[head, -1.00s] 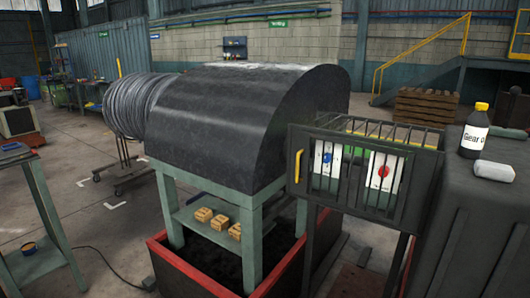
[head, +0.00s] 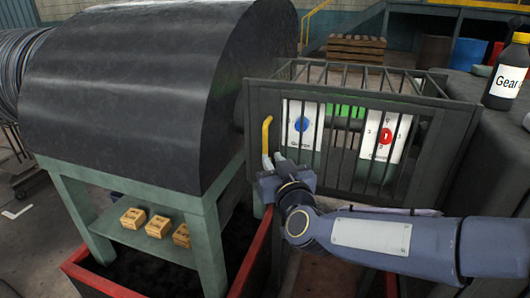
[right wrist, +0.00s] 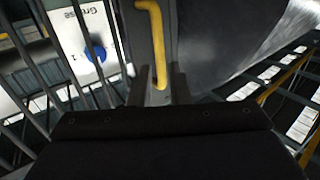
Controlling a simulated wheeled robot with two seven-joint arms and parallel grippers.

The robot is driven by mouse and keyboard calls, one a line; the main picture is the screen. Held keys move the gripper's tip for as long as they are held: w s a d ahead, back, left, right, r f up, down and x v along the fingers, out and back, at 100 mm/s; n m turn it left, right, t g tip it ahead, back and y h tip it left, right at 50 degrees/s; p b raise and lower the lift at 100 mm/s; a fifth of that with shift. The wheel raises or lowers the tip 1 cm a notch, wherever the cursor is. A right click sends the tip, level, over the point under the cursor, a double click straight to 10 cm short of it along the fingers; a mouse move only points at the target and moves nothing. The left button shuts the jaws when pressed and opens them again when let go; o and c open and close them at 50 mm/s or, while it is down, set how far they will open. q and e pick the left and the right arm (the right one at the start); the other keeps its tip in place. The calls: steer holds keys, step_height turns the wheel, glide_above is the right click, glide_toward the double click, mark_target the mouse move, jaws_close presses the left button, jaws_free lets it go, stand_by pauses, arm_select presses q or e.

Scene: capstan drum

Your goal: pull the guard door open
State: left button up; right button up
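The guard door (head: 345,150) is a dark barred panel on the front of a cage and appears closed. Its yellow handle (head: 266,134) stands upright at the door's left edge. My right gripper (head: 272,160) is at the handle's lower end. In the right wrist view, the handle (right wrist: 157,40) runs down between my two fingers (right wrist: 158,88), which stand apart with gaps beside it. Whether either finger touches it cannot be told. Behind the bars are a blue button (head: 301,125) and a red one (head: 386,136) on white plates. My left gripper is out of view.
A large black curved cover (head: 130,85) on a green stand is left of the cage. Several small yellow boxes (head: 158,226) sit on its shelf, above a red-rimmed tray (head: 95,280). A Gear oil bottle (head: 507,78) stands on a dark cabinet at right.

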mark_target(266, 148)
steer(key=p+x, duration=0.1)
steer(key=x, duration=0.6)
steer(key=shift+w, duration=0.25)
jaws_close()
